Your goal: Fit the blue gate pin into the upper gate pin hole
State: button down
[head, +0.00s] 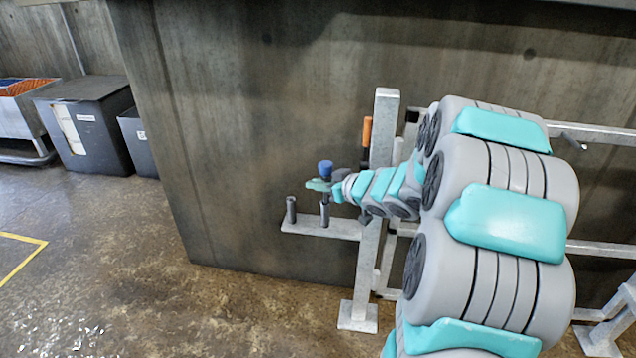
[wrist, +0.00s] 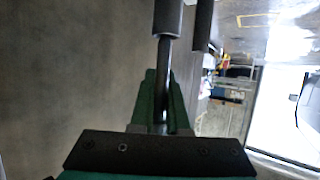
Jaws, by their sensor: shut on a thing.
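The blue gate pin (head: 325,167) stands upright in the head view, with a blue head and a dark shaft. My gripper (head: 318,185) is shut on it just below the head. In the wrist view my gripper (wrist: 160,95) has its green fingers closed around the dark pin shaft (wrist: 165,60). The shaft runs to a grey tube (wrist: 168,18); I cannot tell whether its end is still inside. In the head view that tube (head: 324,214) stands right below the pin. I cannot make out the upper gate pin hole; my arm covers part of the gate post (head: 385,105).
The tube stands on a metal shelf plate (head: 322,227) beside a second tube (head: 291,210). An orange-handled pin (head: 366,131) is by the post. Metal rails (head: 600,134) lie at right behind my arm. Dark bins (head: 88,125) stand far left; the floor between is clear.

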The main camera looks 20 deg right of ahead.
jog(key=c, duration=0.9)
grip_release()
jog(key=r+p+v, duration=0.1)
jog(key=p+v, duration=0.1)
jog(key=v, duration=1)
jog(key=shift+r, duration=0.1)
